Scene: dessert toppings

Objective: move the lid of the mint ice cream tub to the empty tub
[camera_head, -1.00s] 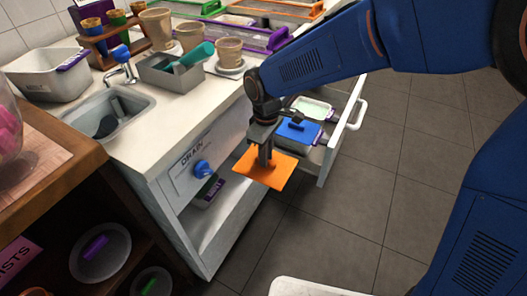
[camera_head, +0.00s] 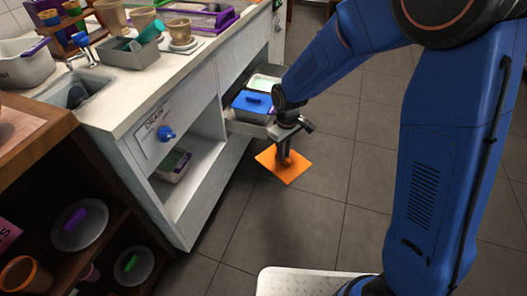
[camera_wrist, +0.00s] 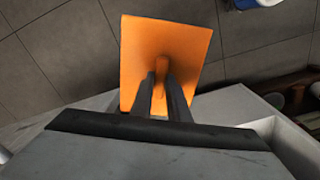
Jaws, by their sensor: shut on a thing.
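My gripper (camera_head: 285,152) is shut on the handle of an orange square lid (camera_head: 282,172) and holds it roughly level above the floor, beside the cabinet. The wrist view shows the lid (camera_wrist: 165,40) with its handle between my fingers (camera_wrist: 163,78). A tub with a blue lid (camera_head: 254,102) sits in the open drawer, beside a tub with pale contents and no lid (camera_head: 264,83). On the low shelf is another tub (camera_head: 174,166) with greenish contents. I cannot tell which tub is the empty one.
The open drawer (camera_head: 247,129) juts from the counter (camera_head: 140,85), partly behind my arm. A brown shelf (camera_head: 60,180) with plates stands at the left. A blue drain knob (camera_head: 166,132) sticks out of the cabinet front. Grey floor is free around the lid.

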